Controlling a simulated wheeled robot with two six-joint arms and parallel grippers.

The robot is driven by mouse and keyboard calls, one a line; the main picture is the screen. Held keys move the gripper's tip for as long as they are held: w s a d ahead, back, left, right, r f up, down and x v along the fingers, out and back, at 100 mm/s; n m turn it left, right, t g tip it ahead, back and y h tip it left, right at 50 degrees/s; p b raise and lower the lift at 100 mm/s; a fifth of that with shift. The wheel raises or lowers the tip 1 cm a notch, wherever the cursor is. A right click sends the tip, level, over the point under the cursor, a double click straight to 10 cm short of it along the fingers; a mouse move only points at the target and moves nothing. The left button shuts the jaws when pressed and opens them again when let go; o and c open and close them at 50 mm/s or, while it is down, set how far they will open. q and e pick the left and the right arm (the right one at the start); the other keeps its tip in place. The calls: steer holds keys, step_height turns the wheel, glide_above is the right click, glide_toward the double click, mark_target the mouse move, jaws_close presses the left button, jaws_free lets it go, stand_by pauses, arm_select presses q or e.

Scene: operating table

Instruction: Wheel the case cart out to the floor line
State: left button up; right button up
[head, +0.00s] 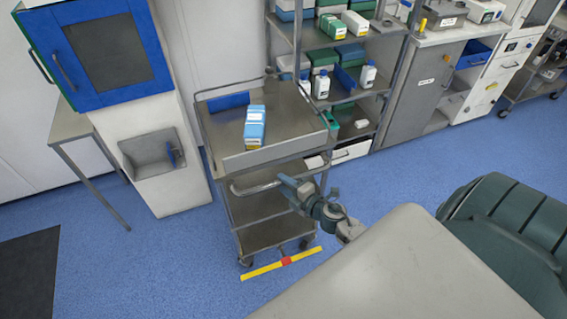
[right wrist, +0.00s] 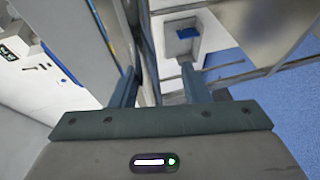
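The grey metal case cart (head: 268,205) stands upright beside the shelving, with its push handle (head: 262,186) across the near side. A yellow floor line (head: 262,270) with a red middle lies just in front of the cart's near wheels. My right gripper (head: 288,184) is at the right part of the handle. In the right wrist view its two fingers (right wrist: 160,85) are apart, with a dark bar running between them and a gap beside one finger. Whether the fingers touch the handle cannot be told. My left gripper is out of view.
A blue and white box (head: 254,126) sits on the cart's top. A stocked shelf rack (head: 385,85) stands close behind right, a white unit with a basin (head: 150,150) close left. A green padded thing (head: 500,225) is at the right. Blue floor is open at front left.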

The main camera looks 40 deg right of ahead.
steer(key=shift+w+d+r, duration=0.1)
steer(key=b+v, duration=1)
steer(key=shift+s, duration=0.4)
steer(key=shift+d, duration=0.1)
